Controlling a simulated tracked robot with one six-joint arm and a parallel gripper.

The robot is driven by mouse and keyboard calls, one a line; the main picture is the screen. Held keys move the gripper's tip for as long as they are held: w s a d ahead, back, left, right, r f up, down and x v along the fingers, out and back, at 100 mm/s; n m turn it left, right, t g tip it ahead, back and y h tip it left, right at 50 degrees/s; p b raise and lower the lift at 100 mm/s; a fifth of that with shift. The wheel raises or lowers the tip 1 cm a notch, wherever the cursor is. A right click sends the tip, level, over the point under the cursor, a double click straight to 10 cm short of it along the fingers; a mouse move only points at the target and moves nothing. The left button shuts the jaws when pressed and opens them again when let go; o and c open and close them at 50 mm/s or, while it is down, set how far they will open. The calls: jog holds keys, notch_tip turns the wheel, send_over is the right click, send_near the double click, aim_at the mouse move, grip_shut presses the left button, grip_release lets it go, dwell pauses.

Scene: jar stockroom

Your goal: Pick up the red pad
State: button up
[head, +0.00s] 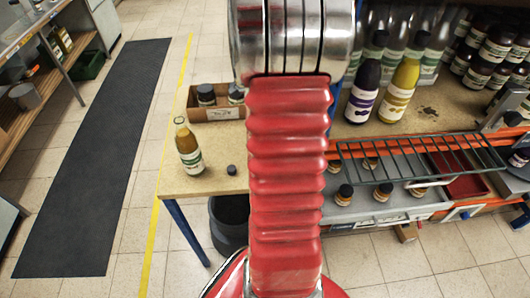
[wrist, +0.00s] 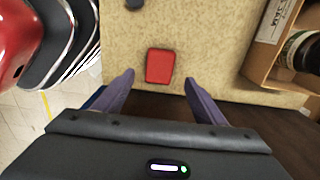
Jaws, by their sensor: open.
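The red pad (wrist: 160,66) lies flat on the light tan table top (wrist: 205,35) in the wrist view. It is a small rounded rectangle. My gripper (wrist: 159,80) is open, with its two purple-grey fingers on either side of the pad's near end and apart from it. The jaws are empty. I cannot tell the height of the fingers above the table. In the head view my arm hides the pad and the gripper.
A wooden box (head: 218,109) with dark-lidded jars stands on the table (head: 212,180). A yellow-brown bottle (head: 188,150) and a small dark cap (head: 231,170) are near its front edge. A dark bin (head: 229,222) is below. Shelves with bottles and a wire rack (head: 418,155) are at right.

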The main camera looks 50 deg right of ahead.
jog(key=shift+f, duration=0.6)
jog(key=shift+f, duration=0.1)
jog(key=shift+f, duration=2.5)
jog(key=shift+c, duration=0.5)
jog(key=c, duration=1.1)
